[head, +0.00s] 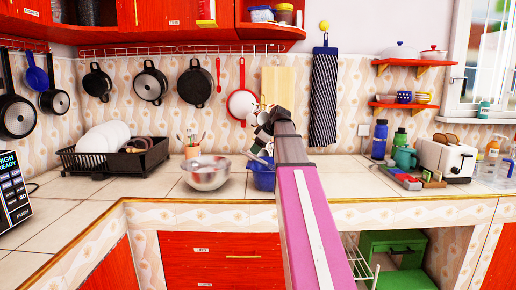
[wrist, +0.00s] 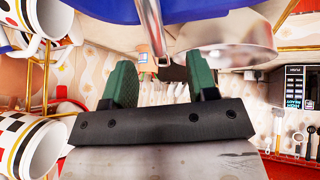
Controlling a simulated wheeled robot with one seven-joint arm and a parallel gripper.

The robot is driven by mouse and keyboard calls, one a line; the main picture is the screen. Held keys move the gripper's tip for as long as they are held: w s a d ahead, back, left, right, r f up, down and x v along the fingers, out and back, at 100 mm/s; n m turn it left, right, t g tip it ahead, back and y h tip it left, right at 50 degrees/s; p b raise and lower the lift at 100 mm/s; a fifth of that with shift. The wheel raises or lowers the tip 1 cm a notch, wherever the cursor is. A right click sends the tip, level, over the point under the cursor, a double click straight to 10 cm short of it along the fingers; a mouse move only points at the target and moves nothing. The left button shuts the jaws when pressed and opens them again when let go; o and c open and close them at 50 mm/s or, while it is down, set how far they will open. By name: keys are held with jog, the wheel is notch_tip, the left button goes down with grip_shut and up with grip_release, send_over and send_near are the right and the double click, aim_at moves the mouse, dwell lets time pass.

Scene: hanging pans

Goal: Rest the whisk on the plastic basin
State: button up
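The blue plastic basin (head: 262,180) stands on the counter, just right of a metal bowl. In the wrist view the basin (wrist: 215,8) fills the top edge. A thin metal handle (wrist: 151,28), which looks like the whisk's, lies against the basin's rim there. In the head view a grey strip of it (head: 257,158) shows over the basin; its wire end cannot be made out. My gripper (wrist: 162,80) has its two green fingers spread, with nothing between them. The handle is beyond the fingertips, apart from them. In the head view my arm hides the fingers.
The metal bowl (head: 206,177) is close beside the basin. Mugs (wrist: 30,150) on a gold stand are very near my gripper's left side. A utensil pot (head: 192,150) and a dish rack (head: 112,158) stand left. A toaster (head: 446,160) is right. Front counter is clear.

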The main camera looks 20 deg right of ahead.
jog(key=v, duration=1)
jog(key=shift+s+r, duration=0.25)
jog(key=shift+s, duration=0.05)
